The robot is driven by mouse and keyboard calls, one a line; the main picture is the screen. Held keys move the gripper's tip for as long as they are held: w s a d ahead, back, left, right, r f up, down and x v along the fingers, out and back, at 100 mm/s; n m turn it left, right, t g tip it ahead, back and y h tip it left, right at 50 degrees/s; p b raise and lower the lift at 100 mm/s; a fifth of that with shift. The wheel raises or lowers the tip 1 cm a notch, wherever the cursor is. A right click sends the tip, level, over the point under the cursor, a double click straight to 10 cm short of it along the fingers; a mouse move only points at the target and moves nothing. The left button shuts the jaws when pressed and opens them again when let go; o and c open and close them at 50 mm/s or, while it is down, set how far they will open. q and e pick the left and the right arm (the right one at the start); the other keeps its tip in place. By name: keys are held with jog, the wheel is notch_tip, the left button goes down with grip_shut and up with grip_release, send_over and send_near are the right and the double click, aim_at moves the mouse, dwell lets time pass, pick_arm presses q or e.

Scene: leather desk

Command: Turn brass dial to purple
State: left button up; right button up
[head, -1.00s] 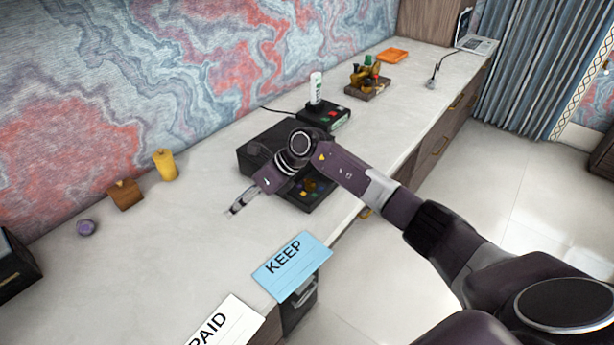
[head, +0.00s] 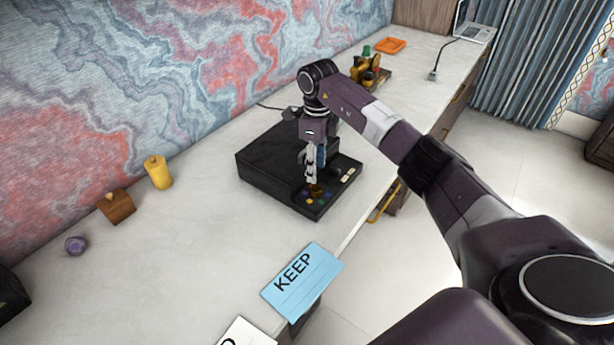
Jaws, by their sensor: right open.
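The brass dial (head: 316,190) sits on the low front panel of a black box (head: 262,165) on the desk. Small coloured spots lie around the dial, a blue one among them. They are too small to tell which one the dial points at, and part of the dial is hidden by my fingers. My right gripper (head: 313,178) points down just over the dial, with its fingers open. I cannot tell whether the fingers touch the dial. My left gripper is not in view.
Pale switches (head: 348,175) sit on the panel's right side. A blue KEEP card (head: 302,282) lies at the desk's front edge. A yellow candle (head: 158,172), a wooden block (head: 116,207) and a purple object (head: 75,245) stand left. An orange tray (head: 390,46) lies far back.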

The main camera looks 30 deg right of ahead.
aim_at(316, 188)
jog(key=shift+w+f, duration=0.15)
jog(key=shift+f, duration=0.4)
jog(key=f, duration=0.2)
jog(key=f+p, duration=0.1)
jog(key=f, duration=0.2)
jog(key=shift+s+f+p, duration=0.25)
jog(key=shift+f+p, duration=0.05)
jog(key=shift+f, duration=0.3)
jog(key=shift+c, duration=1.1)
jog(key=c, duration=0.8)
grip_shut()
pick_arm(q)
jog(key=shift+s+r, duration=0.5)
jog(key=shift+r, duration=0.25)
